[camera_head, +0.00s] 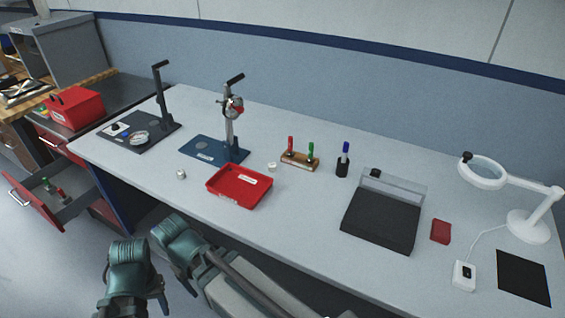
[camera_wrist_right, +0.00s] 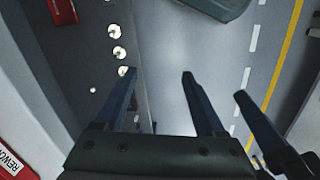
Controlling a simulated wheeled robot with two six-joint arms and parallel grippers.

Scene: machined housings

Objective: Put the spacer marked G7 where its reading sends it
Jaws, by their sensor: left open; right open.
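Two small silver round pieces that look like spacers stand on the bench: one (camera_head: 181,174) left of the red tray, one (camera_head: 272,166) beyond the tray's right end. No G7 mark is readable on either. The red tray (camera_head: 239,187) carries a white label. A dial gauge stand (camera_head: 231,115) rises from a blue base behind it. My left gripper (camera_head: 134,300) is open and empty, in front of the bench edge. My right gripper (camera_head: 180,252) is beside it; in the right wrist view its jaws (camera_wrist_right: 156,78) are apart with nothing between them.
A black-based stand (camera_head: 140,138), a pen holder (camera_head: 300,159), a marker cup (camera_head: 343,165), a black plate device (camera_head: 382,222) and a magnifier lamp (camera_head: 483,172) occupy the bench. A red drawer (camera_head: 36,207) stands open at left. A red box (camera_head: 75,108) sits beyond it.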

